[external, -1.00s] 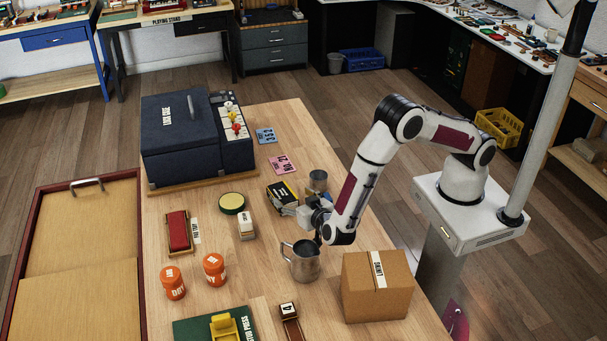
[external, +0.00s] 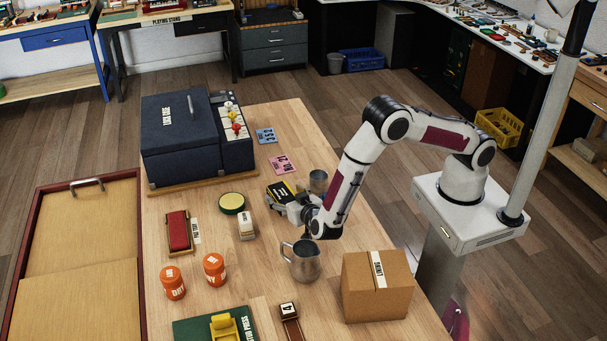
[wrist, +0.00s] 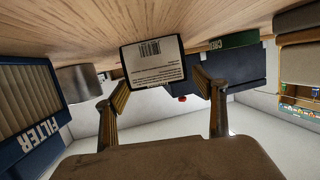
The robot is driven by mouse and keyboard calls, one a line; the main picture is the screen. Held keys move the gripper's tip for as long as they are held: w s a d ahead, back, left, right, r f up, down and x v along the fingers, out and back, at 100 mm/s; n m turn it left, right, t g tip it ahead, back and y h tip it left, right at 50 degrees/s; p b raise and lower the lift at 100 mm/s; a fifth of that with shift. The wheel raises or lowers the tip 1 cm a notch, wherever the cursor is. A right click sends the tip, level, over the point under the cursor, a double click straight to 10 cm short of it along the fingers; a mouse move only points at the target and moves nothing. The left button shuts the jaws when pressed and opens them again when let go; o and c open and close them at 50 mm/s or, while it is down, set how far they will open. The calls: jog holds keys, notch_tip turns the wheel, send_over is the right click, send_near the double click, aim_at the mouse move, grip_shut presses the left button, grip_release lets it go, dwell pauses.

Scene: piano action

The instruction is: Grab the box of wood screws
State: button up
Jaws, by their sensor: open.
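A small black and yellow box (external: 279,189), which looks like the box of wood screws, lies on the workbench. In the wrist view it shows a black-edged end with a white barcode label (wrist: 155,62). My gripper (external: 284,207) is low over the bench at the near end of this box. In the wrist view my gripper (wrist: 160,80) is open, with one finger towards each side of the box. I cannot tell whether the fingertips overlap its sides. The box's name is not readable.
A metal cup (external: 318,181) stands close right of the box; a steel jug (external: 304,262) is nearer. A white-labelled block (external: 246,226) and round tin (external: 232,203) stand left. A cardboard box (external: 377,287) is near right. Pink (external: 282,165) and blue cards lie behind.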

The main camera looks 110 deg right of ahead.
aim_at(284, 195)
jog(key=shift+d+f, duration=0.1)
jog(key=shift+d, duration=0.25)
jog(key=c, duration=1.7)
jog(key=shift+w, duration=0.1)
notch_tip(284, 195, up, 10)
dwell(0.4)
